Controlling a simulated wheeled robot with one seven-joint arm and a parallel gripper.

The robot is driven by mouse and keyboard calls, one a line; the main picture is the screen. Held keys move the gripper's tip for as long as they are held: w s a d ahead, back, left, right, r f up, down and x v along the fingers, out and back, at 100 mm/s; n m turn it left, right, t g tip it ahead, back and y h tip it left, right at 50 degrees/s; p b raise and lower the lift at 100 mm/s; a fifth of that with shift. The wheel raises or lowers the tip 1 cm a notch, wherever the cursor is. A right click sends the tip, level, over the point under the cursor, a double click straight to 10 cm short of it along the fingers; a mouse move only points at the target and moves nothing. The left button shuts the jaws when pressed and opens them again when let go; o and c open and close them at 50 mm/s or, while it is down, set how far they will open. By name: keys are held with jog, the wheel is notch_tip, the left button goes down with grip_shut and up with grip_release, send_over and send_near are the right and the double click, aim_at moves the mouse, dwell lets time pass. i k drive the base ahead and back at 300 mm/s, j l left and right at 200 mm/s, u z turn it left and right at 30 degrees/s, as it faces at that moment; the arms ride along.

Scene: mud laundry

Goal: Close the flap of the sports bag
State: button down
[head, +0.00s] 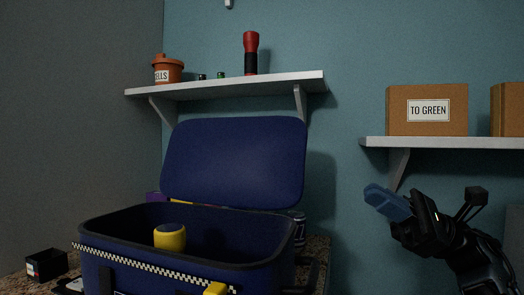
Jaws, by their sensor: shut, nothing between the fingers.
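The blue sports bag (190,277) stands on a speckled counter at the lower left, its front edge trimmed with a checkered strip. Its flap (235,160) stands up at the back, tilted away from the opening, so the bag is open. A yellow rounded object (170,238) shows inside it. My gripper (371,192) is at the right, in front of the teal wall, pointing left and up. Its blue fingers are shut and empty. It is well apart from the flap, to the right and a little lower in the picture.
A wall shelf (230,86) above the flap holds an orange pot (168,69), a red and black flashlight (251,53) and small items. A right shelf (450,142) holds cardboard boxes (427,112) above my gripper. A can (299,229) stands behind the bag; a black box (46,265) sits left.

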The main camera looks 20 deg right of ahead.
aim_at(258, 163)
jog(key=i, duration=1)
